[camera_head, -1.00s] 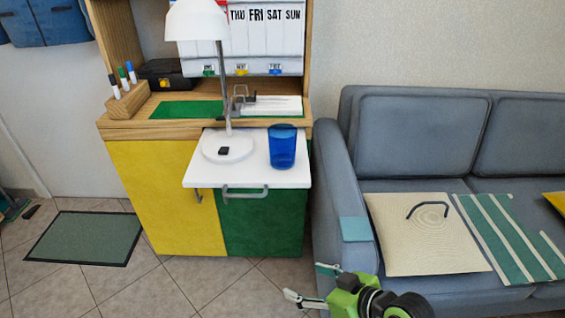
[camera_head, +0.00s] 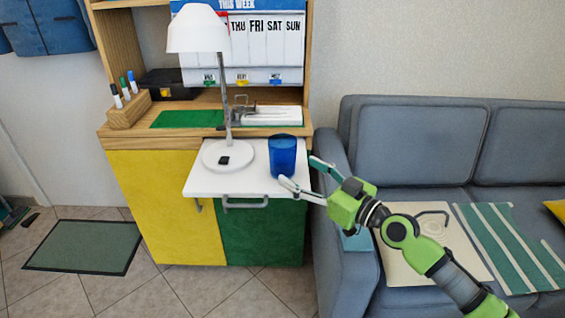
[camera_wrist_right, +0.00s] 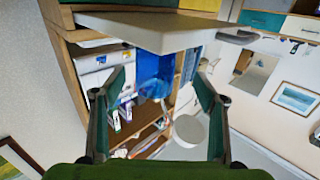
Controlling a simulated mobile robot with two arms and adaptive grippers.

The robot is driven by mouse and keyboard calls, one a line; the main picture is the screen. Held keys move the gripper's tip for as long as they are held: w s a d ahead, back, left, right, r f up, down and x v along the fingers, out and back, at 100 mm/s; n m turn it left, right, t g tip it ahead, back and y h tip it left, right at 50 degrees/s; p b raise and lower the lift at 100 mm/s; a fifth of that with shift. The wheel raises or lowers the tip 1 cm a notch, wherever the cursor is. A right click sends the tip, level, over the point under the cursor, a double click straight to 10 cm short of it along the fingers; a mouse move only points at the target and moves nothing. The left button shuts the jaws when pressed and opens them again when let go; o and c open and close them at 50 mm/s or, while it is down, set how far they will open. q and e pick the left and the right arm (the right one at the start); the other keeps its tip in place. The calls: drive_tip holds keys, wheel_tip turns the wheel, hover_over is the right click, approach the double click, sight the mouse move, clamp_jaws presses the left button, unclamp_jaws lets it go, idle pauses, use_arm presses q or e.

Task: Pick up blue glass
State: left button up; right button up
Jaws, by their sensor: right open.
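The blue glass (camera_head: 282,156) stands upright on the right part of a white pull-out shelf (camera_head: 245,178), right of the lamp. My right gripper (camera_head: 301,174) is open and empty at the right of the glass, with one fingertip close to its near side and the other behind on the right. In the right wrist view, where the scene looks turned over, the glass (camera_wrist_right: 153,72) shows ahead between the spread fingers, against the shelf (camera_wrist_right: 165,35). I cannot tell if a finger touches it. My left gripper is not in view.
A white desk lamp (camera_head: 229,154) stands on the same shelf, left of the glass. A cabinet (camera_head: 165,200) with a calendar (camera_head: 262,45) and marker holder (camera_head: 129,109) is behind. A grey sofa (camera_head: 418,140) stands at the right.

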sight(292, 166)
drive_tip(key=x, duration=0.2)
drive_tip(key=shift+w+a, duration=0.2)
drive_tip(key=shift+w, duration=0.05)
drive_tip(key=x, duration=0.4)
drive_tip(key=shift+w+d+f+b, duration=0.2)
drive_tip(key=shift+w+f+b, duration=0.1)
drive_tip(key=shift+f, duration=0.05)
drive_tip(key=shift+w+a, duration=0.4)
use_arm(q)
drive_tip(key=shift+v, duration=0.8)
use_arm(e)
drive_tip(key=c, duration=1.4)
